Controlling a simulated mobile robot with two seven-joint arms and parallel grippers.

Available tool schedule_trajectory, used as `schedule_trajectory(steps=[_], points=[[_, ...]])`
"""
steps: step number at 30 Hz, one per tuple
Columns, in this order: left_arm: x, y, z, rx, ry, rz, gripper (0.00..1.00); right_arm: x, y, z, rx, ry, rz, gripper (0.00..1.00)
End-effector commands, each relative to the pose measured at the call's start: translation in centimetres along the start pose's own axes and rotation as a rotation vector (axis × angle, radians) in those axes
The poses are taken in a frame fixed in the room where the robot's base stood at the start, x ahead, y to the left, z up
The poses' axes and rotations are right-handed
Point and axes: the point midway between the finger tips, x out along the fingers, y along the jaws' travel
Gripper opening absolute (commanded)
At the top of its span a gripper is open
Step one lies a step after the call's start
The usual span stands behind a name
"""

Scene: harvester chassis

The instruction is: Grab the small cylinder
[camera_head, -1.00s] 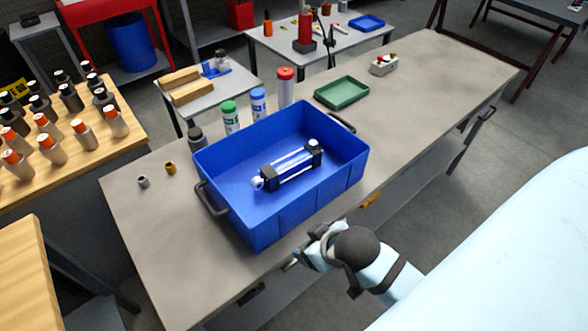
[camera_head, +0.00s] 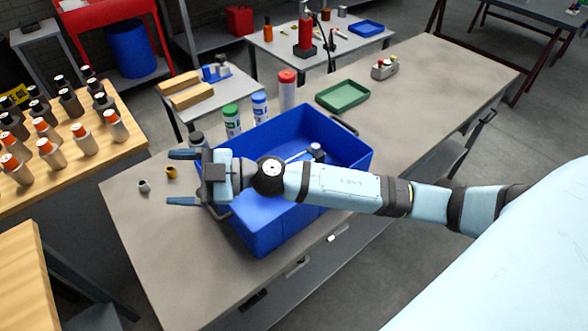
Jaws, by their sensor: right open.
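A blue bin (camera_head: 283,231) stands on the grey bench. A cylinder with black end blocks and light rods (camera_head: 316,151) lies in it. My right arm crosses in front and hides most of the cylinder; one black end and part of the rods show. My right gripper (camera_head: 182,178) is open, pointing left past the bin's left end, with nothing between its jaws. A small brass-coloured sleeve (camera_head: 171,172) and a small grey sleeve (camera_head: 145,186) stand on the bench by the fingertips. The gripper's height above them is hard to tell. My left gripper is out of view.
Green-capped (camera_head: 231,120), blue-capped (camera_head: 259,106) and red-capped (camera_head: 287,90) containers stand behind the bin. A green tray (camera_head: 342,95) lies to their right. The bench's right half (camera_head: 440,85) is mostly clear. Several orange-topped bottles stand on the wooden table at left.

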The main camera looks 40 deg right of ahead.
Motion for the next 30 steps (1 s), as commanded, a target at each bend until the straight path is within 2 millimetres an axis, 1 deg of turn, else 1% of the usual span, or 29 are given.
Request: schedule_trajectory(steps=[1, 2, 3, 5, 6, 8, 9, 11, 12, 15, 18, 20, 23, 30], points=[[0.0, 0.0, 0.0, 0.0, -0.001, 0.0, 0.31, -0.3, -0.2, 1.7, -0.049, -0.05, -0.173, 0.77], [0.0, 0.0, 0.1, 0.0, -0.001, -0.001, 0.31, -0.8, -0.5, 2.9, -0.062, -0.095, -0.276, 0.77], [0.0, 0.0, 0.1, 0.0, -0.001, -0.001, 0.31, -1.9, -0.6, 4.8, -0.075, -0.176, -0.406, 0.77], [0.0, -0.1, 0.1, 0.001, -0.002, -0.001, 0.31, -4.4, 0.1, 7.9, -0.084, -0.338, -0.578, 0.77], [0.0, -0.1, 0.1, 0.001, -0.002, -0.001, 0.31, -6.5, 1.1, 9.9, -0.083, -0.463, -0.667, 0.77], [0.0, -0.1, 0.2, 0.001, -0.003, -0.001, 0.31, -10.0, 3.1, 12.5, -0.073, -0.664, -0.768, 0.77], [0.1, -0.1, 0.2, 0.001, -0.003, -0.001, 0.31, -12.4, 4.8, 13.8, -0.062, -0.799, -0.812, 0.77], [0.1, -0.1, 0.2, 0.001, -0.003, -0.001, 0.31, -16.0, 7.5, 15.3, -0.042, -0.996, -0.849, 0.77], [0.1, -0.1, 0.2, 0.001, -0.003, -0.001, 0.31, -18.2, 9.2, 15.9, -0.025, -1.114, -0.857, 0.77], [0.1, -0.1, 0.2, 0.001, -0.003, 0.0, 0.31, -22.6, 12.6, 16.5, 0.01, -1.344, -0.851, 0.77], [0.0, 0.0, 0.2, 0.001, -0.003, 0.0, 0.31, -24.9, 14.2, 16.7, 0.034, -1.465, -0.835, 0.77], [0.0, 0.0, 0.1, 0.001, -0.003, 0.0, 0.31, -25.5, 14.5, 17.0, 0.041, -1.499, -0.831, 0.77], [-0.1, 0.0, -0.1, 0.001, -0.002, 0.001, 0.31, -25.9, 13.8, 18.2, 0.046, -1.511, -0.83, 0.77], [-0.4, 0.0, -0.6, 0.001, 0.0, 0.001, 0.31, -26.4, 11.4, 22.1, 0.044, -1.504, -0.831, 0.77]])
